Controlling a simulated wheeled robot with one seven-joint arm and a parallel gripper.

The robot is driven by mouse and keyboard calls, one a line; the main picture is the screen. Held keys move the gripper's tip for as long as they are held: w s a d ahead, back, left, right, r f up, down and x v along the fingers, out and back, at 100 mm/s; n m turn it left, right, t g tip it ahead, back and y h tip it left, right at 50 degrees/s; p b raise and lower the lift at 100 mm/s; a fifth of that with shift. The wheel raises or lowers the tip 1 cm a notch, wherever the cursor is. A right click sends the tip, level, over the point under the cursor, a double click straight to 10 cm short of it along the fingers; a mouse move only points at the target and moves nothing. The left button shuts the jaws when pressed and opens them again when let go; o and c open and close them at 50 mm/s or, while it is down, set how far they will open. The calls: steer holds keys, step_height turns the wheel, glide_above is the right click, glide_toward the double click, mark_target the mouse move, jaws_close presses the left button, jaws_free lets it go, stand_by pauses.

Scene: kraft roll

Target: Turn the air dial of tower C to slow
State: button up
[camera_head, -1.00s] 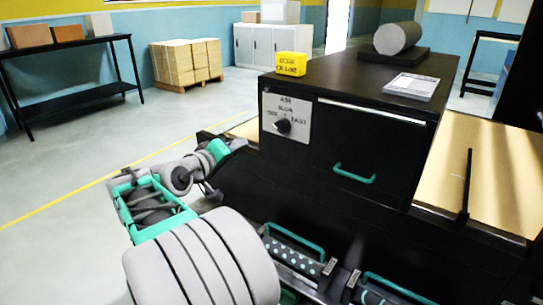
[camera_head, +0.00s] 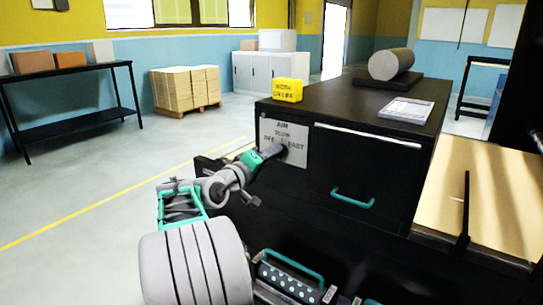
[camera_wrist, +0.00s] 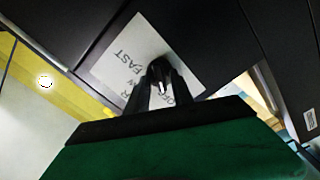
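The air dial is a dark round knob (camera_wrist: 158,70) on a pale plate (camera_head: 297,140) marked AIR, SLOW, OFF and FAST, on the front of a black cabinet (camera_head: 345,112). No tower C label is readable. In the head view my gripper (camera_head: 280,151) is at the plate and covers the knob. In the wrist view the plate appears turned, and my gripper's dark fingers (camera_wrist: 160,88) lie on both sides of the knob. Whether they press on it is unclear. A light mark shows on the knob, but its exact setting cannot be read.
A yellow block (camera_head: 287,90), a notepad (camera_head: 407,108) and a grey roll (camera_head: 391,64) are on the cabinet top. A teal drawer handle (camera_head: 352,200) sticks out right of the plate. Open floor (camera_head: 75,190) lies to the left.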

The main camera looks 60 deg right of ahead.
jaws_close()
steer(key=shift+f+m+b, duration=0.2)
steer(key=shift+m+b, duration=0.1)
steer(key=shift+b, duration=0.25)
steer(key=shift+s+m+b, duration=0.1)
steer(key=shift+m+b, duration=5.5)
steer(key=shift+b, duration=1.65)
steer(key=shift+r, duration=0.1)
steer(key=shift+o, duration=0.9)
jaws_free()
steer(key=shift+r, duration=0.15)
